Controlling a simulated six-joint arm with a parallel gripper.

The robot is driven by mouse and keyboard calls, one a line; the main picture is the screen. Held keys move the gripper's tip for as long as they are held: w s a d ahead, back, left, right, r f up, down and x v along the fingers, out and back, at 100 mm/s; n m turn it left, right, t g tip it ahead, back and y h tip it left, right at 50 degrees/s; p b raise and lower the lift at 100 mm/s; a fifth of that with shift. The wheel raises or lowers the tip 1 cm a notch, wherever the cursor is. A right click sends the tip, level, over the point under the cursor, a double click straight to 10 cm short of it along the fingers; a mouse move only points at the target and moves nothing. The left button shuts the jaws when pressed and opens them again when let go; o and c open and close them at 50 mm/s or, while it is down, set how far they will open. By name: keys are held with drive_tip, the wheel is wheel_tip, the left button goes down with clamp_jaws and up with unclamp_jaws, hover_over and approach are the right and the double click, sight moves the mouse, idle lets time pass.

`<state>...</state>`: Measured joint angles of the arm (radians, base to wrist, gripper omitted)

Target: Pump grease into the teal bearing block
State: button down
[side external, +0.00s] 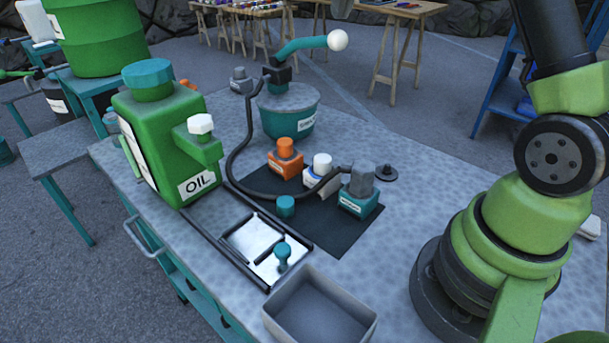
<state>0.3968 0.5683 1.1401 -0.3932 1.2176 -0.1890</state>
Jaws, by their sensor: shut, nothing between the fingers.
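The teal bearing block (357,202) stands at the right side of a dark mat, with a grey cylindrical piece (362,178) on top. A black hose (236,155) loops down from near the grease pump and across the mat. Its near end reaches the grey piece; I cannot tell whether it is joined there. The pump is a teal bucket (288,119) with a black head (277,73) and a teal lever (300,45) ending in a white ball. The lever slopes up to the right. My gripper is not recognisable; a small grey shape is cut off at the top edge.
An orange block (286,165) and a white-topped block (321,168) stand left of the teal one. A teal cap (286,206) lies on the mat (338,240). A green oil can (165,135), a framed metal plate (252,236) and an open grey bin (320,312) surround the mat.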

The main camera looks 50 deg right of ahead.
drive_tip(key=shift+f, duration=6.5)
drive_tip(key=shift+r, duration=7.1)
wheel_tip(320, 180, up, 5)
drive_tip(key=shift+f, duration=3.1)
